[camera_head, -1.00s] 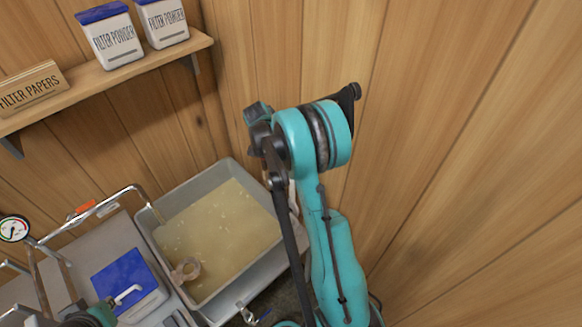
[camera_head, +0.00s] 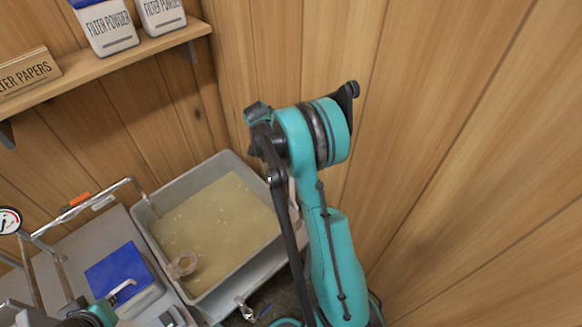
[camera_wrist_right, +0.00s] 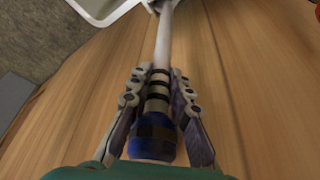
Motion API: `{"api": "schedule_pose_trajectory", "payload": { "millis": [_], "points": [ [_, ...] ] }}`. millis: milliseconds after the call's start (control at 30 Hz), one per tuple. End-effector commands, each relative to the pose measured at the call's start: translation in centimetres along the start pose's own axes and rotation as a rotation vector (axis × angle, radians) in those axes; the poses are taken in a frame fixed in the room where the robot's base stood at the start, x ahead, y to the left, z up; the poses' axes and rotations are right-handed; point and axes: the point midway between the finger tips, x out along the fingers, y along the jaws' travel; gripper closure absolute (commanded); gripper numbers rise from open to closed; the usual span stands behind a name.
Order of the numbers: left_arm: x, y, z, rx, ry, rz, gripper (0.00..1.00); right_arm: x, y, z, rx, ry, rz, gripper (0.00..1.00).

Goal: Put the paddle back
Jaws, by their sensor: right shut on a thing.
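In the right wrist view, my right gripper (camera_wrist_right: 159,82) is shut around the handle of the paddle (camera_wrist_right: 164,38). The paddle has a pale shaft, dark bands and a blue and black butt end close to the palm. Its far end runs out of the top of that view. In the head view my right arm hides the right gripper and most or all of the paddle. My left gripper (camera_head: 88,316) shows only in part at the bottom left edge, near a blue-topped box (camera_head: 118,270); its fingers are not clear.
A grey pan (camera_head: 146,236) of yellowish liquid stands in the corner, with a clear ring-shaped thing (camera_head: 183,264) at its near side. A bent metal pipe (camera_head: 100,197) and a gauge (camera_head: 8,221) are at left. A wooden shelf (camera_head: 100,77) holds filter powder tubs (camera_head: 108,30).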

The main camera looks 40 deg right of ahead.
Motion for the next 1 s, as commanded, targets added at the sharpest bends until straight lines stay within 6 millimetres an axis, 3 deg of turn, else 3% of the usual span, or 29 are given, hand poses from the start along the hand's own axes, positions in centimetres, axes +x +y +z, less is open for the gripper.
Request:
{"api": "schedule_pose_trajectory", "payload": {
  "millis": [800, 1000],
  "points": [
    [3.4, 0.0, 2.4, 0.000, 0.000, 0.000, 1.00, 4.6, 0.0, 1.9, 0.000, 0.000, 0.000, 1.00],
    [3.5, 0.0, 2.5, 0.000, 0.000, 0.000, 1.00, 4.7, 0.0, 1.9, 0.000, 0.000, 0.000, 1.00]
  ]
}}
